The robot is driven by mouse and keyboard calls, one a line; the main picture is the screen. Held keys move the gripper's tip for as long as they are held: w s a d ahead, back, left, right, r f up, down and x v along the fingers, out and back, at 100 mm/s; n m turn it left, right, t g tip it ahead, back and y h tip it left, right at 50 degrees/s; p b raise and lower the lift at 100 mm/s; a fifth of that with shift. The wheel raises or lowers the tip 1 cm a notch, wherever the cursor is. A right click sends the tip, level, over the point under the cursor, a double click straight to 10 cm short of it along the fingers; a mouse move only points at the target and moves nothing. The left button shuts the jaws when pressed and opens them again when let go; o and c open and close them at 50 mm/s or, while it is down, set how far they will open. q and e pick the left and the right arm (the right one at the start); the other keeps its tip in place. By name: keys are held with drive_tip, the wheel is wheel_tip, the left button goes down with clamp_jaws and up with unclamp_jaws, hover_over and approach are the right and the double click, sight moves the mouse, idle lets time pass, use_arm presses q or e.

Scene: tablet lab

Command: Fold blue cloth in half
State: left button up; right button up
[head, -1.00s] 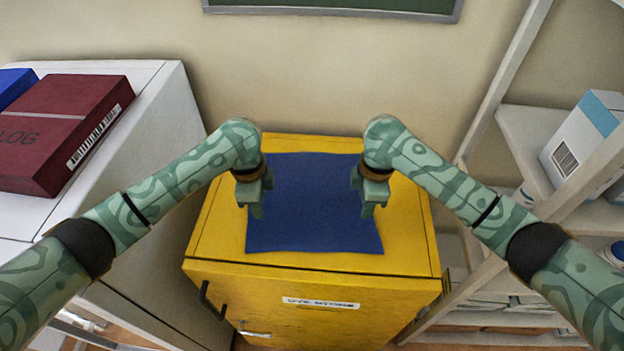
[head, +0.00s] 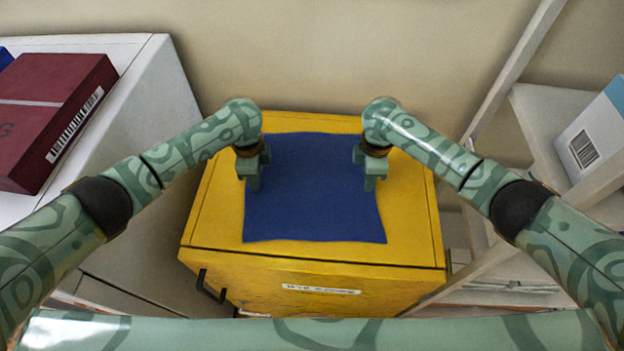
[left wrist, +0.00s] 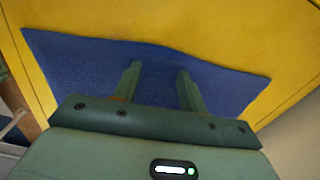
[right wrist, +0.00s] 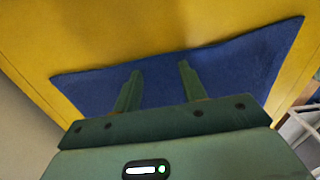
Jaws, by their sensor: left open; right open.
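The blue cloth (head: 312,195) lies flat and spread out on top of the yellow cabinet (head: 415,225). My left gripper (head: 254,183) is at the cloth's left edge, pointing down, open and empty. My right gripper (head: 371,183) is at the cloth's right edge, also open and empty. In the left wrist view the cloth (left wrist: 80,65) lies beneath the two parted fingers (left wrist: 158,75). In the right wrist view the cloth (right wrist: 235,65) lies beneath the parted fingers (right wrist: 159,75). I cannot tell whether the fingertips touch the cloth.
A dark red box (head: 45,120) sits on a white cabinet (head: 140,110) at the left. At the right, a white and blue carton (head: 592,140) stands on a pale shelf unit (head: 535,120). The wall is close behind the yellow cabinet. Its top is otherwise clear.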

use_arm(q)
drive_tip(key=shift+s, duration=0.15)
use_arm(e)
drive_tip(key=shift+s, duration=0.15)
use_arm(q)
drive_tip(key=shift+f, duration=0.2)
use_arm(e)
drive_tip(key=shift+f, duration=0.2)
use_arm(q)
clamp_jaws()
use_arm(e)
clamp_jaws()
use_arm(q)
drive_tip(key=shift+r, duration=0.15)
use_arm(e)
drive_tip(key=shift+r, duration=0.15)
